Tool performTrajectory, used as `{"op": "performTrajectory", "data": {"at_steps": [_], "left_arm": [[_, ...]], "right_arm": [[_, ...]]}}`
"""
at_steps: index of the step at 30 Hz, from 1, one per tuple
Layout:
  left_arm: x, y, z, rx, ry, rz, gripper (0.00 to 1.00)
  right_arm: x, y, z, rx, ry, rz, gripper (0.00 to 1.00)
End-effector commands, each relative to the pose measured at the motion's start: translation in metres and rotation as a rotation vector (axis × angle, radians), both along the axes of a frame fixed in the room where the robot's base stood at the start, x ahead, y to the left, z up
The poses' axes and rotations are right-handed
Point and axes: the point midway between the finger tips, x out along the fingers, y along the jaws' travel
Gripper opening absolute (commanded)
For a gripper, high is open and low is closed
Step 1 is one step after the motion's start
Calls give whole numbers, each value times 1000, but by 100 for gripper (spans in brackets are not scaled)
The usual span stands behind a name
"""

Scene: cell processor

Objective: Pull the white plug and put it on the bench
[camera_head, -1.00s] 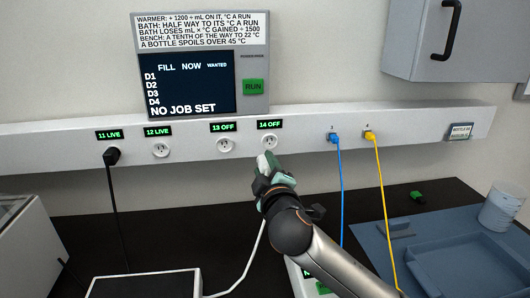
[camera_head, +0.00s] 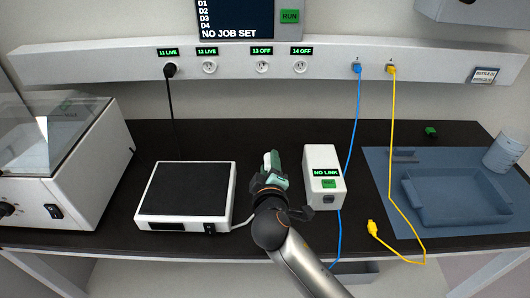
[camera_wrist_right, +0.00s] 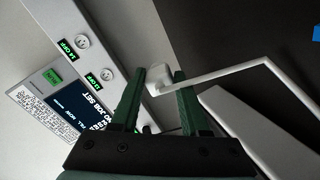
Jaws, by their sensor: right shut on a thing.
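The white plug (camera_wrist_right: 157,84) is between the green fingers of my right gripper (camera_wrist_right: 155,95), with its white cord running off to the right in the wrist view. In the head view my right gripper (camera_head: 271,164) is shut on the plug over the black bench (camera_head: 265,135), between the flat scale-like device and the white box. The plug is mostly hidden by the fingers there. I cannot tell whether it touches the bench. Sockets 13 (camera_head: 262,67) and 14 (camera_head: 300,67) are empty and labelled OFF. My left gripper is out of view.
A black plug (camera_head: 170,70) sits in socket 11; socket 12 (camera_head: 209,67) is empty. The flat device (camera_head: 187,190) stands left of the gripper, the NO LINK box (camera_head: 323,175) right. A yellow cable end (camera_head: 373,228) lies near a blue tray (camera_head: 455,195). Bench behind the gripper is clear.

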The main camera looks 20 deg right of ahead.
Motion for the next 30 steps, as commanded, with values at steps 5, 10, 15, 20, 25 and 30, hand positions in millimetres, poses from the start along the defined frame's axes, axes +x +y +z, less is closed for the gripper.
{"op": "performTrajectory", "data": {"at_steps": [5, 10, 15, 20, 25, 30], "left_arm": [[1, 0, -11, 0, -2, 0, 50], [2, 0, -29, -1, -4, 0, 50], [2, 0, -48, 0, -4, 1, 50], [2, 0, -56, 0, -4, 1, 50], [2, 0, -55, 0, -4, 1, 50], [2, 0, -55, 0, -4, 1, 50]], "right_arm": [[0, 0, -14, -2, 1, 0, 0], [0, 0, -35, -2, 0, 1, 0], [0, 0, -53, -2, -1, 2, 0], [0, 0, -60, -1, -1, 2, 0], [0, 0, -59, -1, 0, 1, 0], [0, 0, -59, -1, 0, 1, 53]]}}
